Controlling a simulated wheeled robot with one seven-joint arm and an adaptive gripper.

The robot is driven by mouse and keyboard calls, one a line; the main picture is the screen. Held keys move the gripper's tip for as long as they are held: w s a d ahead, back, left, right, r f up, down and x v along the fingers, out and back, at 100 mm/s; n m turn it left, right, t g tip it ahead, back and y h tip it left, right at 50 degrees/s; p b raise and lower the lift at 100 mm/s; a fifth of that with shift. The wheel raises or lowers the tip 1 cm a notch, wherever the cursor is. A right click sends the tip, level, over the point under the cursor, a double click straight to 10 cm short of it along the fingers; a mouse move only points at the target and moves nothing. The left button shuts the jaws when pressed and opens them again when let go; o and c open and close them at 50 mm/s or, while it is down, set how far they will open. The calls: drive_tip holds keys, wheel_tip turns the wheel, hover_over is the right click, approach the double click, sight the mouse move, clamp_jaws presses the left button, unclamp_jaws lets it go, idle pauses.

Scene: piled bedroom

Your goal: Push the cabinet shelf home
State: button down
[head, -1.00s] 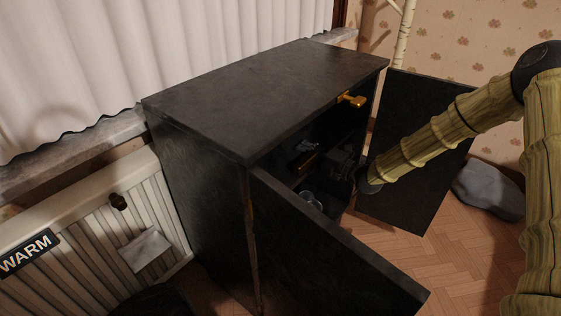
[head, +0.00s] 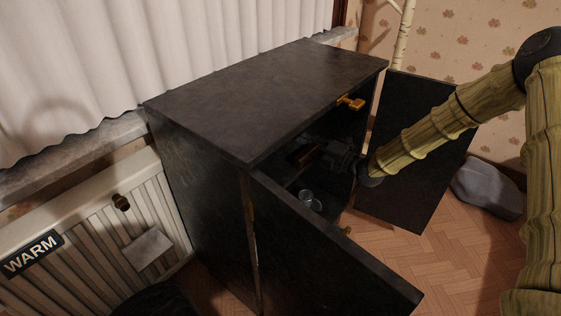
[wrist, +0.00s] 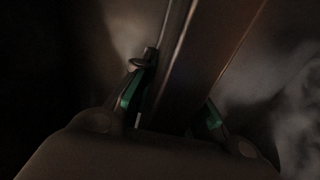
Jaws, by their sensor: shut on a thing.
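The black cabinet (head: 265,95) stands against the wall with both front doors swung open. My gripper (head: 322,152) reaches into its dark interior from the right. In the wrist view, the green-padded fingers (wrist: 168,100) are on either side of a long dark brown board (wrist: 190,75), and my gripper is shut on it. A brown edge (head: 300,157) also shows by the fingers in the head view. This may be the cabinet shelf, but shadow hides its outline and how far it sits inside. A clear glass (head: 311,200) stands low in the cabinet.
The near door (head: 330,245) stands out toward the front; the far door (head: 405,190) is open behind my arm. A brass handle (head: 350,102) is at the cabinet's top front. A radiator (head: 140,225) is at left. A grey lump (head: 487,187) lies on open floor (head: 450,255) at right.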

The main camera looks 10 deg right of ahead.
drive_tip(key=shift+r+p, duration=0.6)
drive_tip(key=shift+r, duration=0.6)
drive_tip(key=shift+r, duration=0.1)
drive_tip(key=shift+s+d+f+b, duration=0.1)
drive_tip(key=shift+d+f+b, duration=0.1)
drive_tip(key=shift+f+b, duration=0.55)
drive_tip(key=shift+s+d+f+b, duration=0.1)
drive_tip(key=shift+d+f+b, duration=0.1)
drive_tip(key=shift+f+b, duration=0.5)
drive_tip(key=shift+f, duration=0.2)
drive_tip(key=shift+f+b, duration=0.95)
drive_tip(key=shift+f, duration=1)
drive_tip(key=shift+f+b, duration=0.4)
drive_tip(key=shift+f, duration=0.55)
idle(2.1)
